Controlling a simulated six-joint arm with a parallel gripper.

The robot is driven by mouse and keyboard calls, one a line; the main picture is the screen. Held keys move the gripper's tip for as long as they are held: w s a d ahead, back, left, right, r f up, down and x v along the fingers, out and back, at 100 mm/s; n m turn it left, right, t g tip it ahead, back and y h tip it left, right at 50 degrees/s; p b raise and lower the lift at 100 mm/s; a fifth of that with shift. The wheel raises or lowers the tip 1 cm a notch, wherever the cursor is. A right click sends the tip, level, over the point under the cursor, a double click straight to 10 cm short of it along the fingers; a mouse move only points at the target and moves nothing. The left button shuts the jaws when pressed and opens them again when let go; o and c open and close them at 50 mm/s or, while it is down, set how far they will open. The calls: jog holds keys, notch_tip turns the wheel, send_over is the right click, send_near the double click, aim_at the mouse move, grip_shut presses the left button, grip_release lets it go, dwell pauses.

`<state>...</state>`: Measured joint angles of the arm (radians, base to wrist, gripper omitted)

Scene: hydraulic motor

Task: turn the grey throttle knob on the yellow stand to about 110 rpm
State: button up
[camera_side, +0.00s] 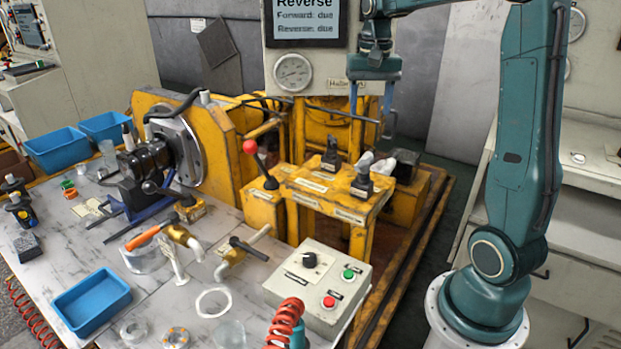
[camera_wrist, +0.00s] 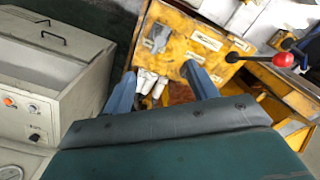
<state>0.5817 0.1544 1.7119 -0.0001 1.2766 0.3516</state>
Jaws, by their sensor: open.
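The yellow stand (camera_side: 322,186) is at the centre of the side view, with labels on its top. Two dark grey control pieces rise from it, one at the back (camera_side: 331,157) and one at the right (camera_side: 362,184). I cannot tell surely which is the throttle knob. In the wrist view, one grey knob (camera_wrist: 157,38) shows on the stand (camera_wrist: 222,66); its setting is unreadable. My gripper (camera_side: 370,124) is open and empty, pointing down above and behind the stand. Its two blue fingers also show in the wrist view (camera_wrist: 157,72), apart from the knob.
A red-ball lever (camera_side: 250,147) stands left of the stand. Pale cylindrical pieces (camera_wrist: 148,82) lie near the knob. Behind are a pressure gauge (camera_side: 292,72) and a screen (camera_side: 305,20) reading "Reverse", with no rpm number visible. A control box (camera_side: 318,285) stands in front.

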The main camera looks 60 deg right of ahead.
aim_at(365, 161)
jog(key=shift+f, duration=0.1)
notch_tip(365, 161, down, 14)
jog(key=shift+r, duration=0.2)
dwell(0.6)
jog(key=c, duration=1.2)
